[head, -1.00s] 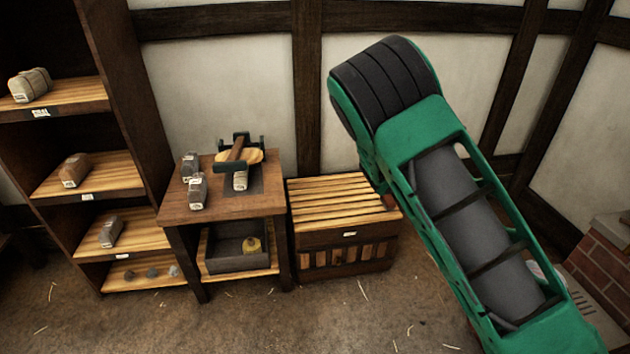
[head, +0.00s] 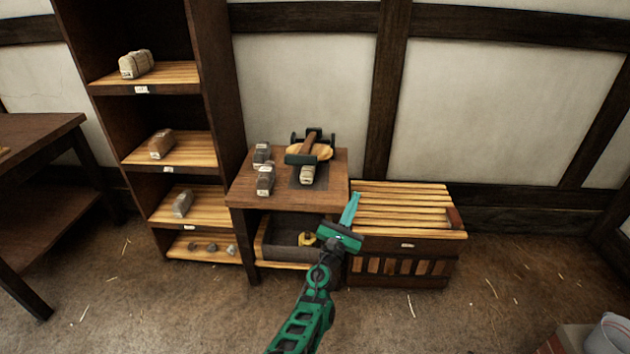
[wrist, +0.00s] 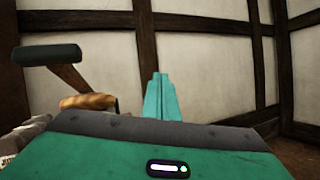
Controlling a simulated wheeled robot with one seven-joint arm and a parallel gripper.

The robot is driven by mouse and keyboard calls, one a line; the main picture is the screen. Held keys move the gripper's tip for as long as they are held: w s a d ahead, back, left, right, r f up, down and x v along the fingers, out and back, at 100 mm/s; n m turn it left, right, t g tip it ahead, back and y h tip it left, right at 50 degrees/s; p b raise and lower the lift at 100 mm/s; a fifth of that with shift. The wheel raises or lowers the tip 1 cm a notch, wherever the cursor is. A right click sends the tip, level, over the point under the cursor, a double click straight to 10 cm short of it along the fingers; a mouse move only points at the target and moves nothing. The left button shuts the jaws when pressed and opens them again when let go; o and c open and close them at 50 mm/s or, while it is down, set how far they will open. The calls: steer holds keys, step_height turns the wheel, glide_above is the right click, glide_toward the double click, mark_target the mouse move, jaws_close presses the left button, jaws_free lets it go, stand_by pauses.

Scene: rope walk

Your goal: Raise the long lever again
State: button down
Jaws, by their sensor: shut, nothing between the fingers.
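My gripper (head: 354,200) is shut and empty, in front of the table's right side. Its teal fingers (wrist: 160,90) also show in the wrist view, apart from the lever and to its right.
A slatted crate (head: 400,245) stands to the right, shelves (head: 155,207) to the left.

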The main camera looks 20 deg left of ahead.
steer(key=s+a+f+n+y, duration=0.4)
steer(key=s+a+n+y, duration=0.3)
steer(key=a, duration=0.4)
steer(key=shift+s+a+f+y, duration=0.15)
steer(key=shift+s+a+y, duration=0.15)
steer(key=shift+y, duration=0.6)
steer(key=shift+w, duration=0.1)
steer(key=w+a+r, duration=0.2)
steer(key=w+r, duration=0.6)
steer(key=w, duration=0.1)
steer(key=shift+w+a+r, duration=0.2)
steer(key=shift+w+r, duration=0.05)
steer(key=shift+w, duration=0.15)
